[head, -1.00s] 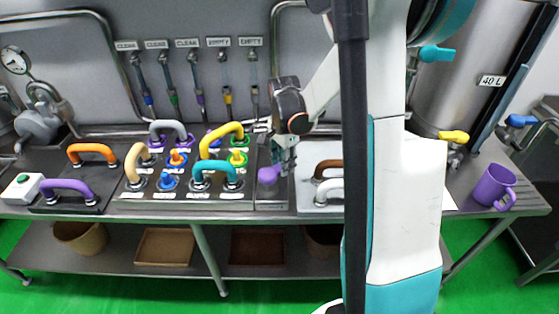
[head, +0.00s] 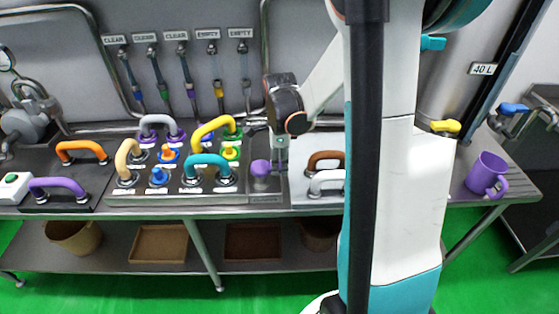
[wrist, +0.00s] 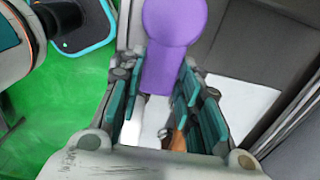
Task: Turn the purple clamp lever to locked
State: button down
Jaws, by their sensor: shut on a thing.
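The purple clamp lever (head: 260,170) stands on a small grey plate at the right end of the panel of coloured handles. In the head view its rounded top shows just left of my gripper (head: 281,158). In the wrist view the lever (wrist: 172,45) comes down from the top centre between the finger pads. My gripper (wrist: 163,105) is shut on the lever's narrower part, with dark teal pads on both sides. The lever's base and any lock mark are hidden or too small to read.
A teal handle (head: 208,160) and a yellow handle (head: 216,124) stand close on the left. Brown (head: 325,156) and white (head: 327,176) handles stand close on the right. A purple mug (head: 487,174) is at the table's right end. My arm hides part of the table.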

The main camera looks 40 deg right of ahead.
dwell(0.4)
jog(key=c, duration=1.2)
grip_release()
jog(key=shift+o, duration=0.2)
notch_tip(320, 180, up, 12)
jog(key=shift+a, duration=0.1)
jog(key=s+a+r+n+t+h+p, duration=0.2)
jog(key=s+a+r+n+p, duration=0.15)
jog(key=a+r+n, duration=0.55)
jog(key=s+a+f+n+t+y+b, duration=0.2)
jog(key=s+a+f+n+t+b, duration=0.3)
jog(key=n, duration=1)
jog(key=s+a+f, duration=0.1)
jog(key=s+a, duration=0.2)
jog(key=s, duration=0.1)
jog(key=shift+s+a+f+n, duration=0.2)
jog(key=shift+a+n, duration=0.2)
